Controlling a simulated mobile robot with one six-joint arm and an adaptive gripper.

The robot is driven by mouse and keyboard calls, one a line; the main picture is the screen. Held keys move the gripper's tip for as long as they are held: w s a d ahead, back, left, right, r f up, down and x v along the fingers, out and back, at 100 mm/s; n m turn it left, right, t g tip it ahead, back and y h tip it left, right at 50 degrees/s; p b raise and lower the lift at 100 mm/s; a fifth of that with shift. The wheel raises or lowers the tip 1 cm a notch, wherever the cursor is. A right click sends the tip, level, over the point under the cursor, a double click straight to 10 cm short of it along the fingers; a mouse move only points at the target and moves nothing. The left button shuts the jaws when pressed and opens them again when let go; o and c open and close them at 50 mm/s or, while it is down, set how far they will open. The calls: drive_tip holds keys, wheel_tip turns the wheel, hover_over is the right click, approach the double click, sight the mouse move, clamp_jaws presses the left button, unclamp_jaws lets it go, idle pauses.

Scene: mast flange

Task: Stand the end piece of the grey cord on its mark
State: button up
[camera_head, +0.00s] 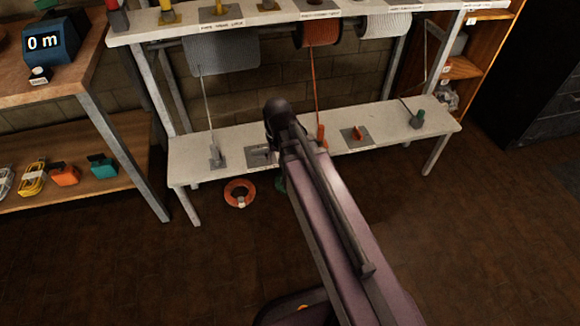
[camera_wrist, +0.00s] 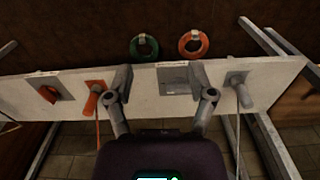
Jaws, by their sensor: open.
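The end piece of the grey cord (camera_head: 215,155) stands at the left part of the low white bench in the head view, with its thin cord running up to the grey spool (camera_head: 222,52). In the wrist view this end piece (camera_wrist: 237,80) is just right of my right finger, apart from it. My gripper (camera_wrist: 161,74) is open and empty, its fingers over the bench on either side of a bare grey square plate (camera_wrist: 176,80). That plate also shows in the head view (camera_head: 257,157), beside the end piece. I cannot tell which plate is its mark.
An orange end piece with its cord (camera_wrist: 91,103) is close to my left finger. A plate with a red piece (camera_wrist: 49,93) lies further left. Orange (camera_wrist: 193,43) and green (camera_wrist: 144,46) rings lie on the floor.

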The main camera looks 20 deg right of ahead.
drive_tip(key=shift+n, duration=0.4)
drive_tip(key=s+d, duration=0.1)
drive_tip(key=s, duration=0.1)
drive_tip(key=s+d, duration=0.1)
drive_tip(key=s, duration=0.1)
drive_tip(key=shift+d, duration=0.1)
